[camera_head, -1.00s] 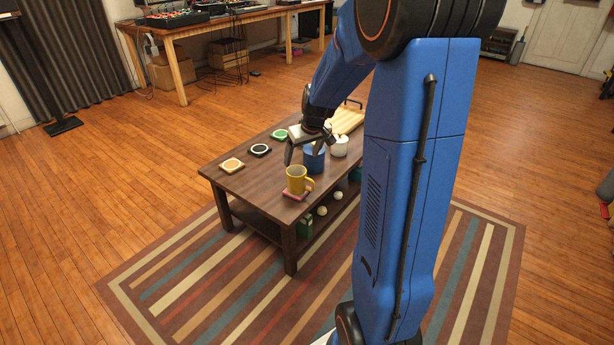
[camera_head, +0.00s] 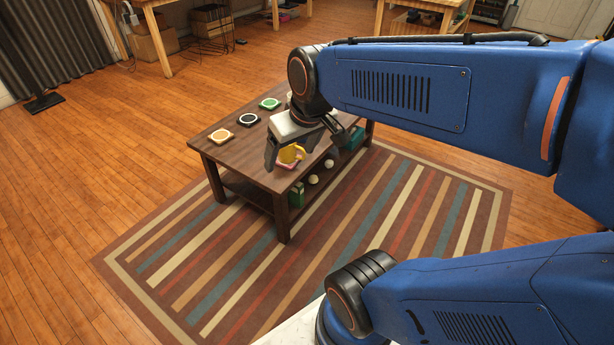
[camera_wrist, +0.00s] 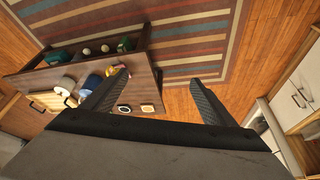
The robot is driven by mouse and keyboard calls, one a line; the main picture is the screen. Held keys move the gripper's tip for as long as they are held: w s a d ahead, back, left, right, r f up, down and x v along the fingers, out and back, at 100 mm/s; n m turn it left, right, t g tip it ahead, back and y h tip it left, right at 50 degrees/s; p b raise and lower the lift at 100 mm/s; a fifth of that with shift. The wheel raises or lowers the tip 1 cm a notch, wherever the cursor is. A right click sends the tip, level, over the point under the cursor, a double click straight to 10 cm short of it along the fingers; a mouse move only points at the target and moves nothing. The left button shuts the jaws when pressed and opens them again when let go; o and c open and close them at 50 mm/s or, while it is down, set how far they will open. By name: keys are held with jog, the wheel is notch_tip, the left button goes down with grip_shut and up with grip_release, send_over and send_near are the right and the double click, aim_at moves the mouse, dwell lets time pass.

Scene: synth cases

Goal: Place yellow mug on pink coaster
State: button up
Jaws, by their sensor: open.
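Tan (camera_head: 222,135), black (camera_head: 248,119) and green (camera_head: 270,103) coasters lie along the table's far side. A blue mug (camera_wrist: 93,82), a white mug (camera_wrist: 66,84) and a wooden board (camera_wrist: 48,101) are crowded together.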

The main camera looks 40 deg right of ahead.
jog(key=s+a, duration=0.1)
jog(key=s, duration=0.7)
jog(key=shift+s+a+f, duration=0.15)
jog(key=shift+s+f, duration=0.05)
jog(key=shift+f, duration=0.05)
